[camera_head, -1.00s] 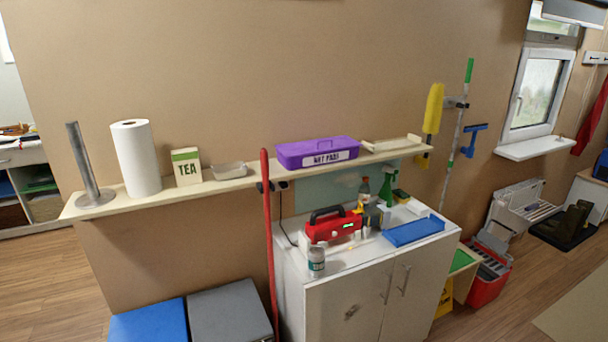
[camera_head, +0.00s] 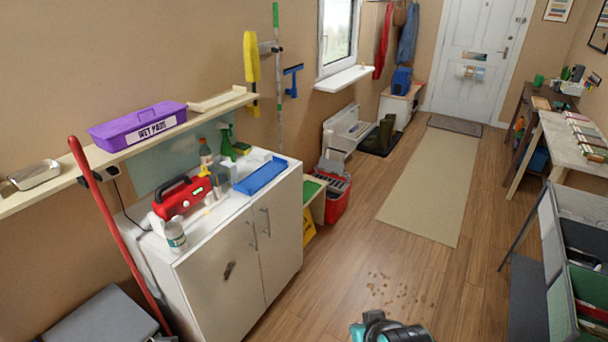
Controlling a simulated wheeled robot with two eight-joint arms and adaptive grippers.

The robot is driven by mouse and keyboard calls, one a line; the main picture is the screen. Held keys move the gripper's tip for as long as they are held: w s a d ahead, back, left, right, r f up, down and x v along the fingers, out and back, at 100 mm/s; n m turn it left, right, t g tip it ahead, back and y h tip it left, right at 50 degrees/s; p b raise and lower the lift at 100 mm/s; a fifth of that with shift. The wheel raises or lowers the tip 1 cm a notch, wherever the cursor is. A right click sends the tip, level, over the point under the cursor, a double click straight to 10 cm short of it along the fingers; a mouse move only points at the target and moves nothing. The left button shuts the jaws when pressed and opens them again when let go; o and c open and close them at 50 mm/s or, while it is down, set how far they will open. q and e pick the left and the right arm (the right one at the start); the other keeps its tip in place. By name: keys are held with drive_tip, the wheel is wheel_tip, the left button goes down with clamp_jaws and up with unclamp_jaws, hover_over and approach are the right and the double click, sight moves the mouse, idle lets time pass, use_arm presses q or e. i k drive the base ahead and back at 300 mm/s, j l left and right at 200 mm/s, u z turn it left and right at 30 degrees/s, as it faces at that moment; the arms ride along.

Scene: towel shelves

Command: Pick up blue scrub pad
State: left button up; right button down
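I cannot make out a blue scrub pad for certain in the head view. A flat blue tray-like piece (camera_head: 262,177) lies on top of the white cabinet (camera_head: 222,262); I see no pad on it. A purple box (camera_head: 138,129) labelled WET PADS stands on the wall shelf with its lid on, so its inside is hidden. A dark and teal part of one of my arms shows at the bottom edge, right of the middle. No fingertips of either gripper show.
Tables and bins line the right.

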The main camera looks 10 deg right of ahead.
sight(253, 184)
drive_tip(key=i+l+z, duration=0.15)
drive_tip(key=i+z, duration=0.15)
drive_tip(key=i, duration=0.65)
drive_tip(key=i+z, duration=0.3)
drive_tip(key=i, duration=0.7)
